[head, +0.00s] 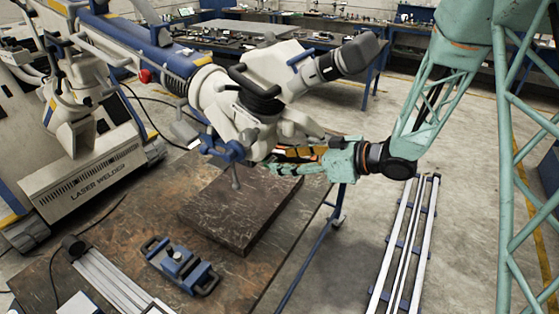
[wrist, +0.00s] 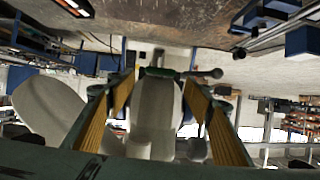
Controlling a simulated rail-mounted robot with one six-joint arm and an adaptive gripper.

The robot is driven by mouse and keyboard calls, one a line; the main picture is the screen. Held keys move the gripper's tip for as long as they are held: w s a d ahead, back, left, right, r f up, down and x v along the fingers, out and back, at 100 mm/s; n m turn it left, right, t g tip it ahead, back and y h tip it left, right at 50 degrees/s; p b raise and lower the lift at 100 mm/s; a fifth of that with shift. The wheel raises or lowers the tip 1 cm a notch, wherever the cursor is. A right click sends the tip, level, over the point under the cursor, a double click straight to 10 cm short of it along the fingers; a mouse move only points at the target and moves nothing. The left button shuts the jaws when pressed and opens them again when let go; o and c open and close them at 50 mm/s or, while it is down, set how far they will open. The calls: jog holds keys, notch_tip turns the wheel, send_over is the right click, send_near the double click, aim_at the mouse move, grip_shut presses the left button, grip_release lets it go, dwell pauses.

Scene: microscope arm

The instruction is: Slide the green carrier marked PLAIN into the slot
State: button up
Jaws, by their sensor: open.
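My gripper (head: 290,160) reaches in from the right under the white microscope head (head: 262,125). In the wrist view my gripper (wrist: 160,84) is open, with its two yellow-padded fingers apart on either side of the pale microscope body (wrist: 154,115). A dark green bar with a rounded knob (wrist: 180,73) crosses just beyond the fingertips. It looks like a green carrier, but no PLAIN marking is readable. I cannot tell whether it sits in a slot or touches a finger. In the head view the gripper and microscope hide this area.
A dark stone block (head: 235,207) lies on the brown worktable (head: 120,210) below the microscope. The laser welder (head: 95,170) stands at the left. Rails (head: 405,245) run along the floor at the right.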

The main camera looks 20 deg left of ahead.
jog(key=v, duration=0.8)
jog(key=shift+d, duration=0.3)
jog(key=shift+r, duration=0.1)
dwell(0.4)
